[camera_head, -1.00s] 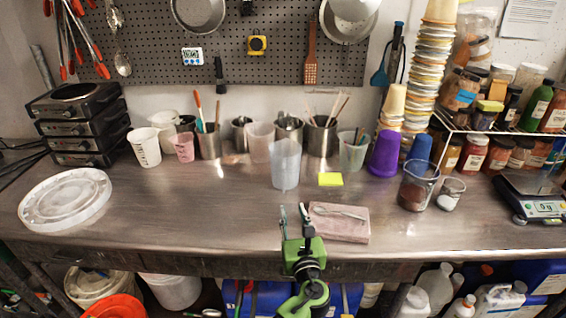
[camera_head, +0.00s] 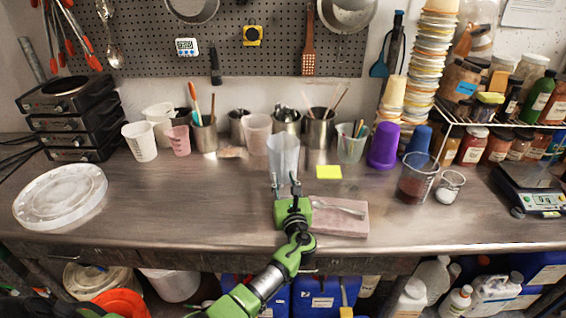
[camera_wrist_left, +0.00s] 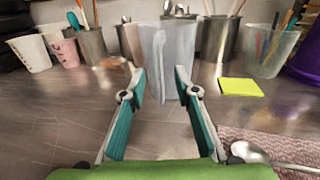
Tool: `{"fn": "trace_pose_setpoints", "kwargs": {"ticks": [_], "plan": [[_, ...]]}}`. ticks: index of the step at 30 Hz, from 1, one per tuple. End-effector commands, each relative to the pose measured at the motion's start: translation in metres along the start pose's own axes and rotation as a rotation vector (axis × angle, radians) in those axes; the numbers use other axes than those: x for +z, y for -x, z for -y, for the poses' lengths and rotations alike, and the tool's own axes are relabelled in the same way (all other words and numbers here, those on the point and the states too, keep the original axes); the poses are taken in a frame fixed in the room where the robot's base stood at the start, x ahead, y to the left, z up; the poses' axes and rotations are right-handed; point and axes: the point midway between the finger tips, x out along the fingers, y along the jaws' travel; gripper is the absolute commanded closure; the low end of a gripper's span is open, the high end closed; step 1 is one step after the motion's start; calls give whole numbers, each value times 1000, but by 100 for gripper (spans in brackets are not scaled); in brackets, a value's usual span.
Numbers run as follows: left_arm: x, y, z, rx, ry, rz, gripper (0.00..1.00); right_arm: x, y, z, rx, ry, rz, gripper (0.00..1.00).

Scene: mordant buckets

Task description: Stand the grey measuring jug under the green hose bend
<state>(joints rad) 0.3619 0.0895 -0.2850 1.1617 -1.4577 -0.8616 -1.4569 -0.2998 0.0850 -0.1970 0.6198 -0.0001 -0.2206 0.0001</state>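The grey measuring jug (camera_head: 283,152) is a translucent, pale grey, upright vessel on the steel bench, in front of the row of pots. It also shows straight ahead in the left wrist view (camera_wrist_left: 168,60). My left gripper (camera_head: 286,182) is low over the bench on the near side of the jug. In the left wrist view its two teal-lined fingers (camera_wrist_left: 160,82) are apart with nothing between them, and the jug stands just beyond their tips. I cannot make out a green hose bend in either view. My right gripper is not in view.
A pinkish slab (camera_head: 340,218) with a spoon on it lies close to the right of my left gripper. A yellow note (camera_head: 329,172) lies right of the jug. Cups and steel pots (camera_head: 319,132) stand behind it. The bench left of centre is clear up to the white lid (camera_head: 60,196).

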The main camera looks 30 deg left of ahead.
Motion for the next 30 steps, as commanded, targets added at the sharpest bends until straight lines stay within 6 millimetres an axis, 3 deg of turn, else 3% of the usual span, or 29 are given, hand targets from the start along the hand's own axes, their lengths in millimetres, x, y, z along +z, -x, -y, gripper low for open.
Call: {"fn": "trace_pose_setpoints", "kwargs": {"ticks": [9,19,22,23,30], "plan": [[-4,-36,-1,2,-2,2,71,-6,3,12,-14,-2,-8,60],[-4,-40,-1,1,0,1,71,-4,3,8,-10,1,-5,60],[-4,-40,-1,1,-1,1,97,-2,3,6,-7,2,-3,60],[-4,-40,-1,1,-1,1,100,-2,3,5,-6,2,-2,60],[-4,-40,-1,1,0,2,100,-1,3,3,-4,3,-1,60]]}}
